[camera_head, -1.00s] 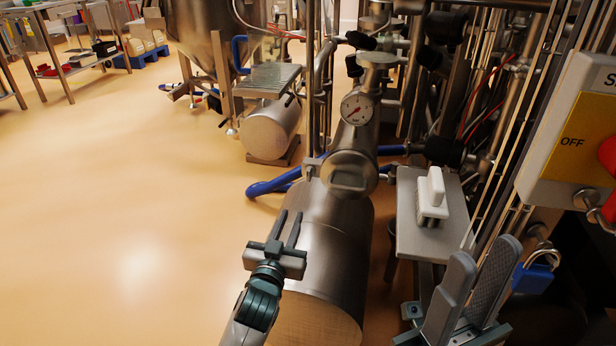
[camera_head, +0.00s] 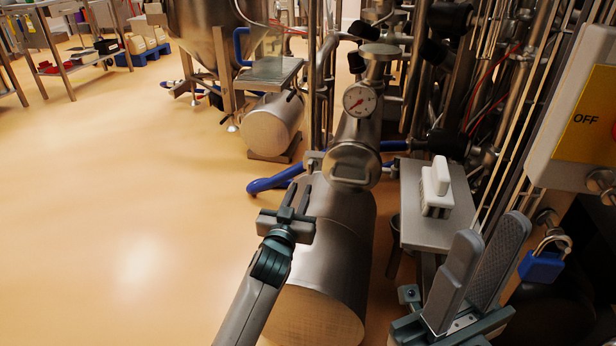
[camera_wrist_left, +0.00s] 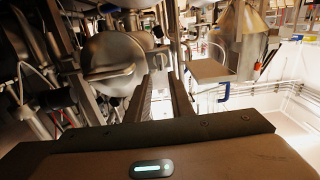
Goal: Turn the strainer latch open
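The strainer is a steel pipe body whose round end cap (camera_head: 352,165) faces me below the pressure gauge. A flat bar-like latch (camera_head: 350,172) lies across the cap. In the left wrist view the cap (camera_wrist_left: 112,52) is up and left of the fingers, with the bar-like latch (camera_wrist_left: 110,73) across it. My left gripper (camera_head: 298,192) is open and empty, left of and below the cap, apart from it. Its two fingers (camera_wrist_left: 160,84) show a narrow gap in the wrist view. My right gripper (camera_head: 490,245) is open and empty at the lower right.
A large steel cylinder (camera_head: 325,240) lies below the strainer. A white-handled brush (camera_head: 437,188) rests on a grey shelf (camera_head: 420,234) to the right. A yellow OFF switch box (camera_head: 590,120) and a blue padlock (camera_head: 541,266) are at far right. The floor at left is clear.

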